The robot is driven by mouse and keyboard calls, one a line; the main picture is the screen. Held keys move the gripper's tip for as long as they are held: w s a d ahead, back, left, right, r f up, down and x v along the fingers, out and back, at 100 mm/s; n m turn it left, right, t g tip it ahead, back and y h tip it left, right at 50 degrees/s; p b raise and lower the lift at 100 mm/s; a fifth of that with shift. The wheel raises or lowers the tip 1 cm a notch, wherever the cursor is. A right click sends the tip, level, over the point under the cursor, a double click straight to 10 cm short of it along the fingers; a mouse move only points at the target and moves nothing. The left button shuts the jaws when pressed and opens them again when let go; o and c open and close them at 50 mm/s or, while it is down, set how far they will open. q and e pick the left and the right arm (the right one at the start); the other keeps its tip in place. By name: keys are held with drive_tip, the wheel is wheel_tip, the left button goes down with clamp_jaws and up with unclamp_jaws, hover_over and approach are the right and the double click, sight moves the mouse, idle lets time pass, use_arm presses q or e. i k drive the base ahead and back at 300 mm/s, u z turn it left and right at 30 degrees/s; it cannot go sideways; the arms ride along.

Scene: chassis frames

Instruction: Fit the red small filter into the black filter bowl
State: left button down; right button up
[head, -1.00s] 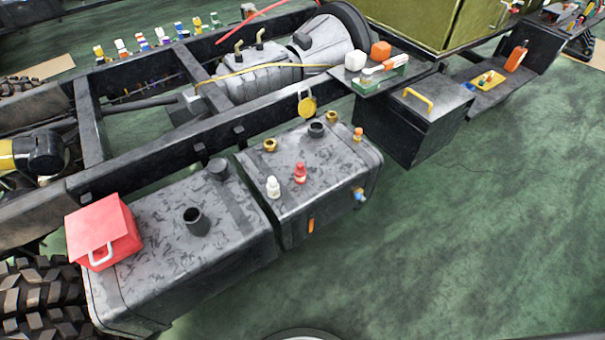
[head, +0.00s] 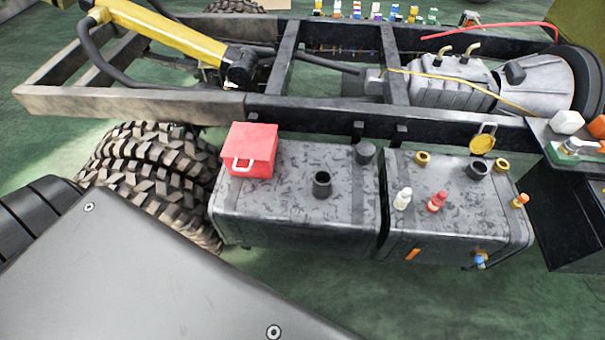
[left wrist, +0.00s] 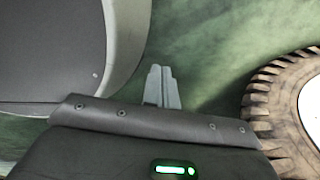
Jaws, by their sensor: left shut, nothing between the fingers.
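A small red filter-like piece (head: 437,201) stands upright on top of the right grey tank (head: 400,230) in the head view, beside a similar white piece (head: 403,199). A black open-topped cup (head: 322,185) stands on the left grey tank (head: 290,215). Another black cup (head: 478,169) stands on the right tank. I cannot tell which cup is the filter bowl. My left gripper (left wrist: 162,88) shows in the left wrist view, its fingers shut and empty above the green floor, away from the tanks. My right gripper is in neither view.
A red box with a white handle (head: 249,150) sits on the left tank. The dark chassis rail (head: 330,112) runs behind the tanks. A large tyre (head: 150,170) is left of them, and a tyre (left wrist: 285,105) is right of my left gripper. Green floor in front is clear.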

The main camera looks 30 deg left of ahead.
sight(323, 183)
drive_tip(key=z, duration=0.4)
drive_tip(key=k, duration=0.5)
drive_tip(key=z, duration=0.7)
drive_tip(key=i, duration=0.75)
drive_tip(key=z, duration=0.05)
